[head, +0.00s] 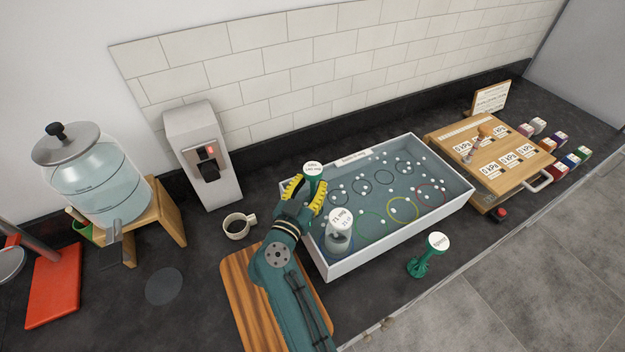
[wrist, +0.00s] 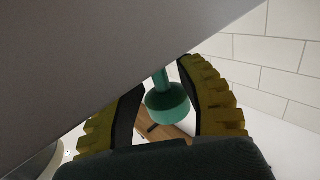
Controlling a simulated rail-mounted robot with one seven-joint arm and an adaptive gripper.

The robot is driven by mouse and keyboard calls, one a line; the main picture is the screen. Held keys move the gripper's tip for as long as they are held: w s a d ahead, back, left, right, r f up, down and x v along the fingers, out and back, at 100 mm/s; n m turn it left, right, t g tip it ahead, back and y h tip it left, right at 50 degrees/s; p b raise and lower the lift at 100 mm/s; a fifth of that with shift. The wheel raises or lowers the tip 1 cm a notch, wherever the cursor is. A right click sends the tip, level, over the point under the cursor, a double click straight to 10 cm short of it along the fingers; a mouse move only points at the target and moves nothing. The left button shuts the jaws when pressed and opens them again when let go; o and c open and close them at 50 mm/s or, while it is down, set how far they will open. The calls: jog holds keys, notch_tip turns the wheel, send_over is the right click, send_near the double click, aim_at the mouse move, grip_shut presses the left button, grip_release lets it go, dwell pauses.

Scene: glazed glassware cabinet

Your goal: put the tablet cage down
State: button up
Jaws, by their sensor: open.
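A green stemmed holder with a round white label reading about "140 mg" (head: 313,168) stands at the left end of the white-walled tray (head: 385,240). My gripper (head: 306,191) is open, its yellow fingers on either side of this holder. In the wrist view the holder's green body (wrist: 168,103) shows between the spread fingers, with gaps beside it. A clear cage with a "71 mg" label (head: 338,240) stands inside the tray at its near left. Which is the tablet cage is unclear.
The tray floor has coloured rings and scattered white tablets. A wooden board (head: 240,285) lies under my arm. A cup (head: 238,226), dispenser (head: 204,155) and water jar (head: 88,185) are left. A grey surface fills the wrist view's upper left.

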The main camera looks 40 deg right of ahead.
jog(key=p+v, duration=0.2)
jog(key=v, duration=0.9)
jog(key=w+a+r+n+t+y, duration=0.1)
jog(key=a+r+n+t+y, duration=0.2)
jog(key=r+t, duration=0.5)
jog(key=w+a+r+n+t+y, duration=0.15)
jog(key=a+r+t, duration=0.3)
jog(key=r, duration=0.75)
jog(key=a+r+n+t+y, duration=0.25)
jog(key=a+r+t, duration=0.3)
jog(key=r, duration=0.45)
jog(key=s+a+r+n+y, duration=0.3)
jog(key=a+r+n+y, duration=0.4)
jog(key=n+y, duration=0.65)
jog(key=s+d+f+m+g+h, duration=0.1)
jog(key=s+d+m+g+h, duration=0.2)
jog(key=s+m, duration=0.3)
jog(key=shift+d+f+m+h, duration=0.15)
jog(key=shift+d+m+h, duration=0.3)
jog(key=shift+m+h, duration=0.3)
